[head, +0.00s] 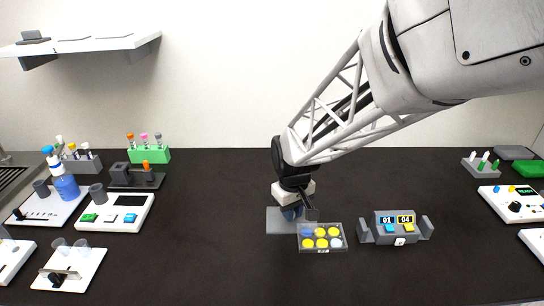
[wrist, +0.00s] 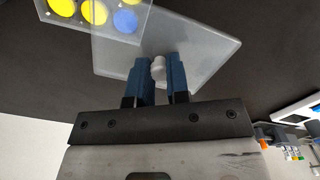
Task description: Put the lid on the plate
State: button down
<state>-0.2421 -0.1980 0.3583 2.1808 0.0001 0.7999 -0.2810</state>
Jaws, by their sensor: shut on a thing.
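The plate (head: 322,250) is a clear tray with several yellow wells, a blue one and a pale one. It lies on the dark bench in the middle and shows at the top left of the wrist view (wrist: 50,29). The lid (head: 279,226) is a see-through grey rectangle just left of the plate. In the wrist view the lid (wrist: 205,62) has a white knob (wrist: 158,68), and its edge overlaps the plate's corner in the picture. My gripper (head: 291,213) has its blue fingers shut on the knob. I cannot tell whether the lid is lifted.
A grey device (head: 397,228) with two displays and side blocks stands close right of the plate. Tube racks (head: 150,156) and white instruments (head: 115,214) fill the left side. More instruments (head: 512,203) stand at the far right. The bench in front of the plate is clear.

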send_over(322, 235)
jog(key=shift+r, duration=0.25)
dwell(0.5)
jog(key=shift+f, duration=2.05)
jog(key=shift+f, duration=0.75)
jog(key=c, duration=1)
grip_release()
jog(key=shift+r, duration=3.95)
